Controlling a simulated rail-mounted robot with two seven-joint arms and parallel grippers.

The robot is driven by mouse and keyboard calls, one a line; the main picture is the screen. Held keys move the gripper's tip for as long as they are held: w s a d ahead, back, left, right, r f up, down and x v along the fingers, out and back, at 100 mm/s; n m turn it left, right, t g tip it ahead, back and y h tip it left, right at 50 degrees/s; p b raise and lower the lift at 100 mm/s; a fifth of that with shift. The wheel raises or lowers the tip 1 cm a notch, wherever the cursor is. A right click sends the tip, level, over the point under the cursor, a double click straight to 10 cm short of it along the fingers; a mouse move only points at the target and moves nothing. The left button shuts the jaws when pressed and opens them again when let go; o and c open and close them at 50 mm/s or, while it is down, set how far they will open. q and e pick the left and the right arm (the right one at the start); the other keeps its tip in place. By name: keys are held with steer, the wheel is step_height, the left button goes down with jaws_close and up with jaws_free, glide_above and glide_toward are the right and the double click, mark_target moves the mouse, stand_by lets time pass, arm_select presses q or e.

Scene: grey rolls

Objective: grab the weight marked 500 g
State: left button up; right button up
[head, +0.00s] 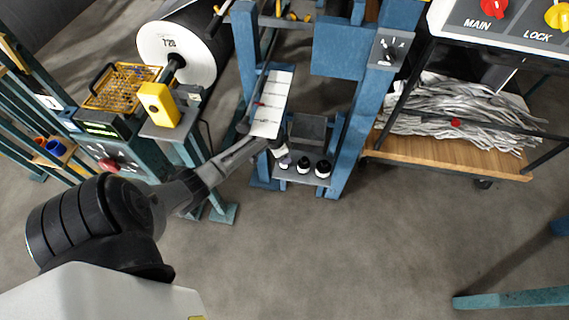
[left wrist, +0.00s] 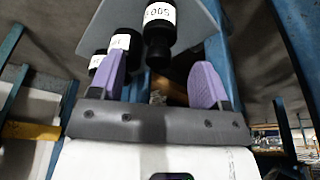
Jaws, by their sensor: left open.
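Three black weights with white labels stand in a row on a small grey shelf (head: 290,178) in the blue frame. The left one (head: 284,162) is closest to my left gripper (head: 278,149) in the head view. In the left wrist view, the shelf appears upside down, and the nearest weight (left wrist: 158,40) has a label that seems to read 500 g. My left gripper (left wrist: 160,80) is open there, its purple fingers apart with the end of this weight showing beyond the gap. I cannot tell whether they touch it. The other weights' labels are partly hidden by the left finger. My right gripper is not in view.
Blue posts (head: 350,130) stand close on either side of the shelf. A wooden-decked cart (head: 450,155) with grey strips stands at the right. The floor in front is clear.

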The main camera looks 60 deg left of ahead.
arm_select(q)
steer(key=shift+w+d+f, duration=0.1)
steer(key=shift+f, duration=0.25)
steer(key=b+x, duration=0.3)
steer(key=x, duration=0.1)
steer(key=shift+w+f+b, duration=0.1)
steer(key=shift+f+b, duration=0.3)
steer(key=shift+b, duration=0.05)
steer(key=shift+r, duration=0.1)
steer(key=shift+c, duration=1.4)
steer(key=c, duration=0.9)
steer(key=shift+c, duration=0.6)
steer(key=shift+r, duration=0.1)
